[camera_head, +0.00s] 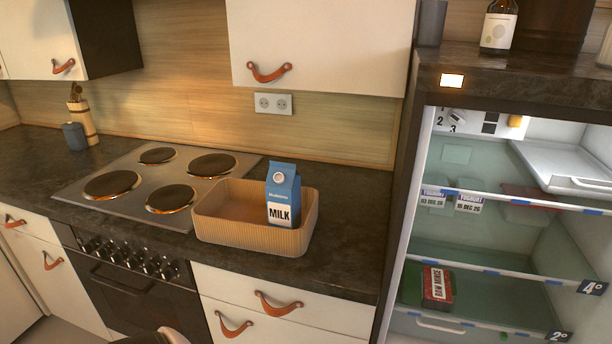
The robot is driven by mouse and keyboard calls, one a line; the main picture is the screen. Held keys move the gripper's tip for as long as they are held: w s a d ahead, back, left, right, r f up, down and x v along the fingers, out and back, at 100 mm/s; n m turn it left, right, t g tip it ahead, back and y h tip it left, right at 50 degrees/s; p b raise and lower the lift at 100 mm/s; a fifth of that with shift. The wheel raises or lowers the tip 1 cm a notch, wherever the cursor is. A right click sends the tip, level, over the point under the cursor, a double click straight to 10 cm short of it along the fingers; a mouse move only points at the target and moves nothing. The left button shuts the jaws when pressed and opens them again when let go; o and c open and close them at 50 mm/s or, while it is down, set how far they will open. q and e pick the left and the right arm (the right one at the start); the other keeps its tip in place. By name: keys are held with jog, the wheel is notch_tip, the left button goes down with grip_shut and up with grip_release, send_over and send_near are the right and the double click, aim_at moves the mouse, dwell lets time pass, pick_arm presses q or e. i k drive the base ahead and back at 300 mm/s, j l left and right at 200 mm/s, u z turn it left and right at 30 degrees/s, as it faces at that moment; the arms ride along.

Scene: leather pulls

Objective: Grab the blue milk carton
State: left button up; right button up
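The blue milk carton (283,194) has a blue gabled top, a white cap and a white label reading MILK. It stands upright in the right part of a tan ribbed open box (231,231) on the dark countertop. The box's front wall hides little of the carton; its lower front shows at the box's right side. Neither of my grippers can be made out in the head view, and nothing is touching the carton.
A cooktop (128,200) with several round plates lies left of the box. A tall open fridge (477,251) with shelves stands at the right. A cupboard (320,41) hangs above the counter. The countertop (352,226) right of the box is clear.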

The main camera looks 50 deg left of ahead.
aim_at(283, 181)
jog(key=k+u, duration=0.2)
jog(key=u, duration=1.4)
